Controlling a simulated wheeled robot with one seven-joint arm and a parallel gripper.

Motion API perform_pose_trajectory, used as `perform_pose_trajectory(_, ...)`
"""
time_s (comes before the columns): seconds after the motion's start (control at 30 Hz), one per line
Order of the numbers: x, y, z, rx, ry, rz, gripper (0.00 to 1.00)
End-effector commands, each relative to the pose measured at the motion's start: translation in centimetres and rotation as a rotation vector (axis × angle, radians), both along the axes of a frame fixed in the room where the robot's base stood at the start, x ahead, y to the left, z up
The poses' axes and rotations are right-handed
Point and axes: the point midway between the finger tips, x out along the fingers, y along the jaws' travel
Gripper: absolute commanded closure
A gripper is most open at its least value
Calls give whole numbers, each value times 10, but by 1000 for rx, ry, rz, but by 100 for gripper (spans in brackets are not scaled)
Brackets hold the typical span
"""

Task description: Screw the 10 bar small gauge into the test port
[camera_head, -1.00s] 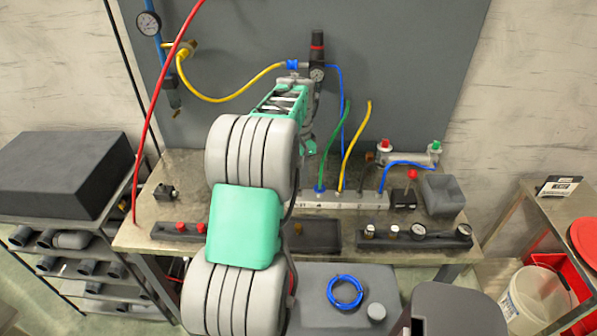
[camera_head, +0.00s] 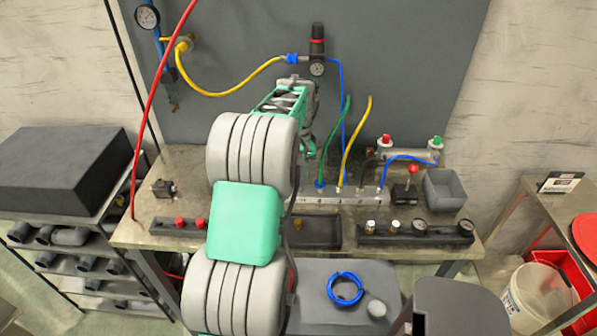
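Two small round gauges lie in the dark tray at the right front of the bench, one in the middle (camera_head: 419,226) and one at the right end (camera_head: 466,226). Their dials are too small to read, so I cannot tell which is the 10 bar one. My gripper (camera_head: 308,147) is over the back of the bench, in front of the grey panel and below the regulator. Its fingers are small and partly hidden by my arm; I cannot tell whether they hold anything. I cannot make out which fitting is the test port.
A regulator with a gauge (camera_head: 317,50) is on the panel. Green (camera_head: 335,140), yellow (camera_head: 355,142) and blue hoses rise behind the manifold (camera_head: 345,197). A grey bin (camera_head: 444,190) stands at the right. A red hose (camera_head: 158,95) crosses the left.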

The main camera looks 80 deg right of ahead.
Motion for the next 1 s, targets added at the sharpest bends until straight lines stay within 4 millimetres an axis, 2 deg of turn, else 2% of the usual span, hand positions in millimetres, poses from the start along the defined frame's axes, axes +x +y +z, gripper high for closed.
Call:
perform_pose_trajectory(0.13, 0, 0, -5, 0, 0, 0, 100)
perform_pose_trajectory(0.17, 0, 0, -4, 0, 0, 0, 62)
perform_pose_trajectory(0.47, 0, 0, -4, 0, 0, 0, 37)
perform_pose_trajectory(0.77, 0, -1, 0, -2, -1, 0, 37)
perform_pose_trajectory(0.87, 0, -1, 14, -5, -1, 0, 37)
perform_pose_trajectory(1.0, 0, -1, 44, -6, -1, 0, 37)
